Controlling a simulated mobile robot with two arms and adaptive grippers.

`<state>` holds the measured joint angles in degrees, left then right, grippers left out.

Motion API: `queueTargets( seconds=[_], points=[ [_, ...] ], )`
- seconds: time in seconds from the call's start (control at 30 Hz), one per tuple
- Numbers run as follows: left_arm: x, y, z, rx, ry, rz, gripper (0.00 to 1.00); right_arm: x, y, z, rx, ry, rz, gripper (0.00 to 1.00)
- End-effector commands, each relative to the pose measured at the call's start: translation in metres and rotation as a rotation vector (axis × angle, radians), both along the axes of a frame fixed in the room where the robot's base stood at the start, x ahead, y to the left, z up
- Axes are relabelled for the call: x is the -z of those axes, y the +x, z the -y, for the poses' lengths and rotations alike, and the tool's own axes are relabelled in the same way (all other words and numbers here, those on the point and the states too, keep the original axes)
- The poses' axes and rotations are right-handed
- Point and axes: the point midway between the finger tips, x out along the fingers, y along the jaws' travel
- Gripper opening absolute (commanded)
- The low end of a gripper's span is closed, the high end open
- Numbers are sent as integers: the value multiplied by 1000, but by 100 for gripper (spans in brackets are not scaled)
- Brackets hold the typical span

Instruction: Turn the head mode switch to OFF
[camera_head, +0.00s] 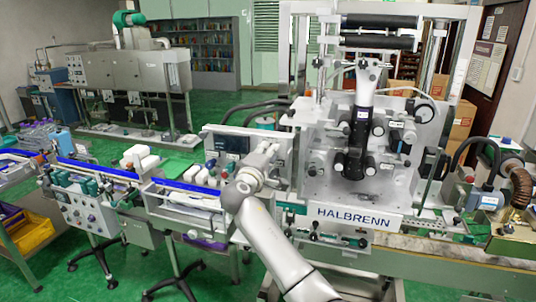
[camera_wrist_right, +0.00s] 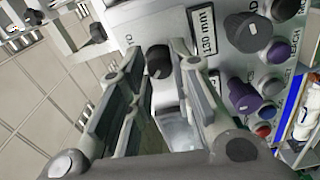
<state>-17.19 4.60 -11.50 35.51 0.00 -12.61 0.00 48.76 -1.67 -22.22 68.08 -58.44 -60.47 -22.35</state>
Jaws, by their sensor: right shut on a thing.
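The machine's grey control panel (camera_head: 228,144) stands near the middle of the head view. In that view my right gripper (camera_head: 272,150) is at the panel's right part, and my wrist hides what is behind it. In the right wrist view a small black knob (camera_wrist_right: 158,62) on the panel face sits between the fingertips of my right gripper (camera_wrist_right: 159,58), which is shut on it. The label beside this knob is mostly covered, so its position marks cannot be read. My left gripper does not show.
In the right wrist view a display reading 130 mm (camera_wrist_right: 201,32), a dark knob (camera_wrist_right: 248,30), a purple knob (camera_wrist_right: 243,95) and small buttons lie right of the fingers. In the head view a blue-edged conveyor (camera_head: 120,172) runs left of the panel, and the HALBRENN labelling machine (camera_head: 345,217) stands right.

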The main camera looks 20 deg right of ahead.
Motion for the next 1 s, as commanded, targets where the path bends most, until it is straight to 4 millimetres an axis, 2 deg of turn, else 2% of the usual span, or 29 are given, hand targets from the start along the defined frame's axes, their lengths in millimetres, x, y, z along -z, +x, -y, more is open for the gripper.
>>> queueTargets(
  seconds=[0.1,0.13,0.3,0.7,0.87,1.0],
  points=[
    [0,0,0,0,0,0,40,-1,0,-1,-2,0,2,0],
    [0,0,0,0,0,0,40,-1,0,-1,-2,0,2,24],
    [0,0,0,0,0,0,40,0,0,-1,-2,1,2,44],
    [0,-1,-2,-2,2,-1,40,1,-4,-4,-1,2,0,44],
    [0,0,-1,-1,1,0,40,1,-20,-16,-4,3,1,44],
    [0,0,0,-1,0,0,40,1,-43,-31,-3,4,2,44]
  ],
)
